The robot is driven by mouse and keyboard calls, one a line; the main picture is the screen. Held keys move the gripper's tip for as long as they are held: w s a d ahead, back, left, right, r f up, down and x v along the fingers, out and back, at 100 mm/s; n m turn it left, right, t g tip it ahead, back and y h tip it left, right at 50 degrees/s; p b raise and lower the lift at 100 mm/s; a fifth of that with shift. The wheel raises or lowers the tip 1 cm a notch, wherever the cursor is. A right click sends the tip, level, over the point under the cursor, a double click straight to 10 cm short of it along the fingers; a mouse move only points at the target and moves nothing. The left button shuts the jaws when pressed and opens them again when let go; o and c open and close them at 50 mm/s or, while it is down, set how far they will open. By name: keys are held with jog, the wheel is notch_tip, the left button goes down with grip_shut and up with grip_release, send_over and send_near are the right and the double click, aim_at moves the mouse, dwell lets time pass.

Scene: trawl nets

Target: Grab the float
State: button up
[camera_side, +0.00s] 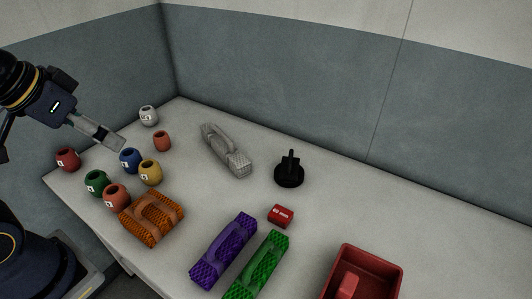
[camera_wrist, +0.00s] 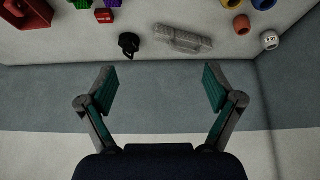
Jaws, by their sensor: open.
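Several small barrel-shaped pieces with a hole in the top, which look like floats, stand on the left of the table: white (camera_side: 148,116), orange-red (camera_side: 162,141), blue (camera_side: 130,160), yellow (camera_side: 150,172), green (camera_side: 95,183), dark red (camera_side: 67,159) and another orange-red one (camera_side: 116,197). Some carry white labels. I cannot tell which one the task means. My gripper (camera_side: 118,146) is open and empty, above the far-left part of the table near them. In the wrist view my gripper (camera_wrist: 159,80) has its fingers wide apart, with the white float (camera_wrist: 270,40) off to the right.
Bundled nets lie on the table: grey (camera_side: 226,150), orange (camera_side: 152,218), purple (camera_side: 224,251) and green (camera_side: 257,266). A black round-based fitting (camera_side: 289,175), a small red box (camera_side: 281,215) and a red bin (camera_side: 382,257) stand toward the right. Walls rise behind the table.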

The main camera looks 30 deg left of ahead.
jog(key=w+a+r+n+t, duration=0.1)
jog(key=w+a+r, duration=0.15)
jog(key=w, duration=0.45)
jog(key=w+a+r+n+t, duration=0.1)
jog(key=w+a+r+n, duration=0.1)
jog(key=w+r, duration=0.35)
jog(key=n+g+y, duration=0.3)
jog(key=n+g, duration=0.2)
send_over(162, 140)
jog(key=s+d, duration=0.2)
jog(key=s, duration=0.2)
notch_tip(162, 140, down, 28)
jog(key=x, duration=1)
jog(key=shift+w+f, duration=0.1)
jog(key=shift+w, duration=0.2)
jog(key=shift+t, duration=0.3)
jog(key=shift+x, duration=3.15)
jog(key=shift+w+a, duration=0.1)
jog(key=shift+w, duration=0.1)
jog(key=shift+c, duration=0.2)
